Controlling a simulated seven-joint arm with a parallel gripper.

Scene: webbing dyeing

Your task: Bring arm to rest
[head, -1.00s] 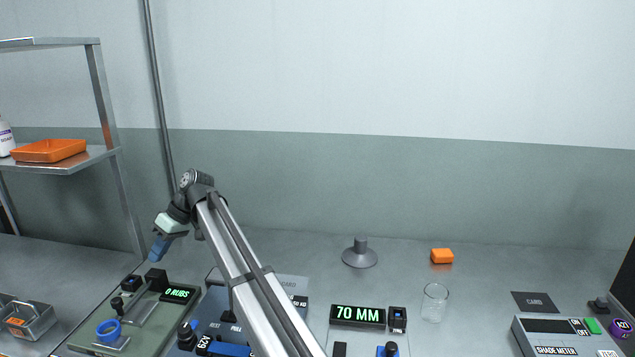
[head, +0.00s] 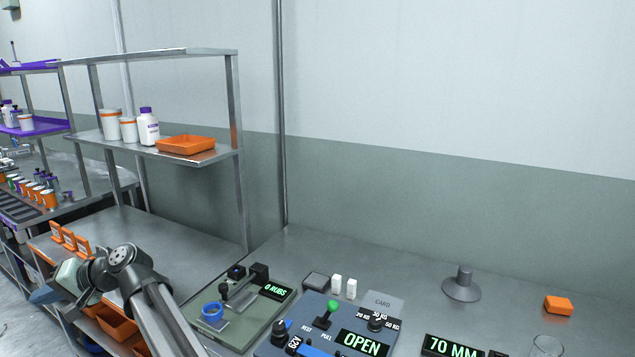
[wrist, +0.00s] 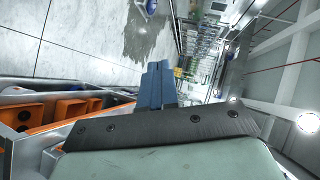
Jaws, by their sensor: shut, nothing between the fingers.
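My gripper (head: 44,294) is at the lower left of the head view, held out beside the front edge of the left bench. Its blue fingers also show in the wrist view (wrist: 155,84), pressed together with nothing between them. The gripper appears apart from the bench and its contents. My forearm crosses the lower left of the head view and hides part of the bench front.
Orange bins (wrist: 72,108) sit under the left bench close to the gripper. Orange card holders (head: 70,241) stand on that bench. A rub tester (head: 240,314) and a blue pull tester (head: 322,318) stand on the main bench. A shelf (head: 187,151) holds bottles and an orange tray.

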